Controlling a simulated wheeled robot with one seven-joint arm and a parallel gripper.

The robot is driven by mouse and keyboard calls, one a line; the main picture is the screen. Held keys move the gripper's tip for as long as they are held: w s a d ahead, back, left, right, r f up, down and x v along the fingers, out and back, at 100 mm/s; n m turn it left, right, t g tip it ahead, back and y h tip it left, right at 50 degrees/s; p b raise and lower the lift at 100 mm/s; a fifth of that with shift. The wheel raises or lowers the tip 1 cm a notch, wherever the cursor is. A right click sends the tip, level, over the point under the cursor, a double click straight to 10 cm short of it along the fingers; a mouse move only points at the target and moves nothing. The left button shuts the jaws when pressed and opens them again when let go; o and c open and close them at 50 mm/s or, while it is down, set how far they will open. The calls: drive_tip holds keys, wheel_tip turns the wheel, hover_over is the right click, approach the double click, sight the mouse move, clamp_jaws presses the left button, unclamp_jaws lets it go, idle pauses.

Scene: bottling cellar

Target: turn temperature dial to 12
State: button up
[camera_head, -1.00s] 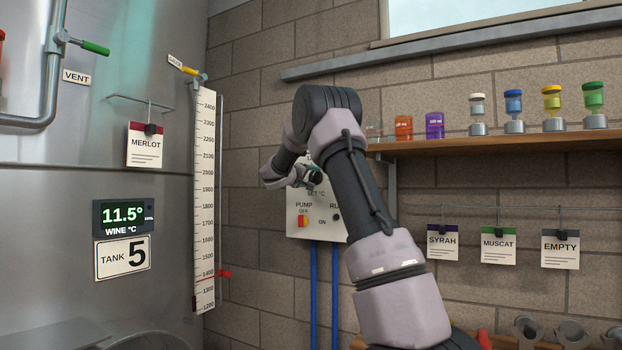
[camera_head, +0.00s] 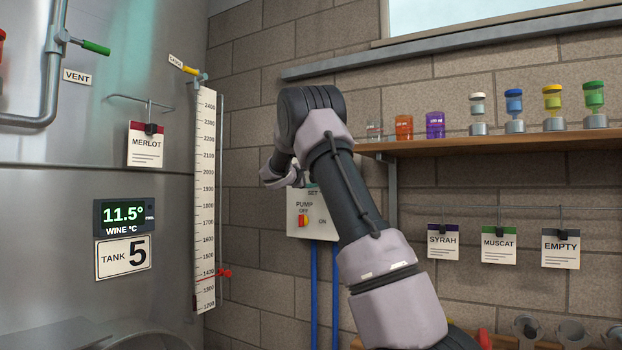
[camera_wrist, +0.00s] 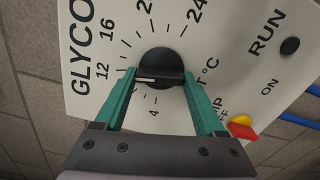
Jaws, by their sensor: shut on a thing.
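The temperature dial (camera_wrist: 160,62) is a round black knob on a white panel, with numbers 4, 12, 16 and 24 readable around it. Its white pointer line points left in the wrist view, toward the side of the 12; the exact tick is hard to tell, as the left finger covers part of the scale. My gripper (camera_wrist: 160,77) has its teal fingers on either side of the knob's grip bar and is shut on it.
Below the dial is a red and yellow pump switch (camera_wrist: 242,128), with a black RUN button or lamp (camera_wrist: 289,46) to the right. The tank display (camera_head: 123,216) reads 11.5°. A shelf (camera_head: 500,145) with jars is on the wall right of my arm.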

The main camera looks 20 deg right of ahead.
drive_tip(key=shift+r+n, duration=0.15)
drive_tip(key=shift+n, duration=0.45)
drive_tip(key=o, duration=1.3)
drive_tip(key=shift+o, duration=0.2)
drive_tip(key=shift+a, duration=0.1)
drive_tip(key=v, duration=1)
drive_tip(key=shift+s+a, duration=0.2)
